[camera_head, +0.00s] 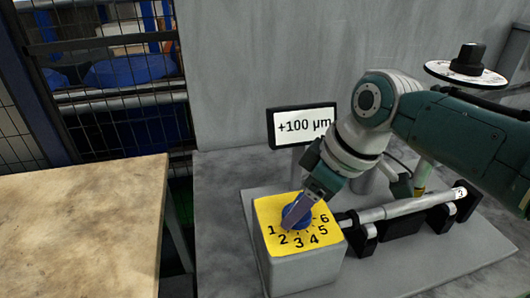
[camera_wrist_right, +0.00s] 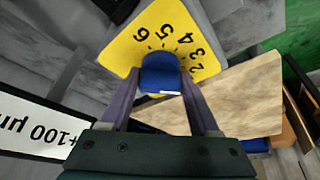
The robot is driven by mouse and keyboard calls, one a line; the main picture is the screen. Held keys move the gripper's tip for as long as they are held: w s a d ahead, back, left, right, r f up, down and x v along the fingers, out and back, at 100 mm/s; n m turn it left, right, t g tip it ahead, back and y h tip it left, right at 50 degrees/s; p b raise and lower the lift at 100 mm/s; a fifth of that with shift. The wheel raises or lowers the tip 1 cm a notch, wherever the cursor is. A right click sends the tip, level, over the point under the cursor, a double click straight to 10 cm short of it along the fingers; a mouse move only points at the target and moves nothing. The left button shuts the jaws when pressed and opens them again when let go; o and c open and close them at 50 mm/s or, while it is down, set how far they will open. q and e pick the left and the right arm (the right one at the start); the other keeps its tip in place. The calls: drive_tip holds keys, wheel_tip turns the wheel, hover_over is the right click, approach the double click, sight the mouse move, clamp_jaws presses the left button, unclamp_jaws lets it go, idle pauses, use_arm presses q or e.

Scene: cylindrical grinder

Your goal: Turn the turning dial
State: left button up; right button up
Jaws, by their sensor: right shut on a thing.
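The blue turning dial (camera_head: 297,214) sits on a yellow plate (camera_head: 268,232) numbered 1 to 6, on top of a grey box (camera_head: 300,272). My right gripper (camera_head: 300,207) comes down from the upper right and is shut on the dial. In the right wrist view the dial (camera_wrist_right: 161,72) is between the two fingers (camera_wrist_right: 160,92). A small display (camera_head: 303,126) behind the box reads +100 µm. My left gripper is not in view.
A shaft (camera_head: 400,208) in black supports lies right of the box on a grey base plate. A wooden tabletop (camera_head: 80,225) is at left. A grey wall (camera_head: 270,55) and a wire mesh fence (camera_head: 110,100) stand behind.

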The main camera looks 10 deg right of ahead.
drive_tip(key=o, duration=1.3)
drive_tip(key=shift+r, duration=0.25)
drive_tip(key=p+v, duration=0.2)
drive_tip(key=v, duration=0.7)
drive_tip(key=shift+s+d+r+p, duration=0.1)
drive_tip(key=shift+r+p, duration=0.05)
drive_tip(key=shift+p, duration=0.2)
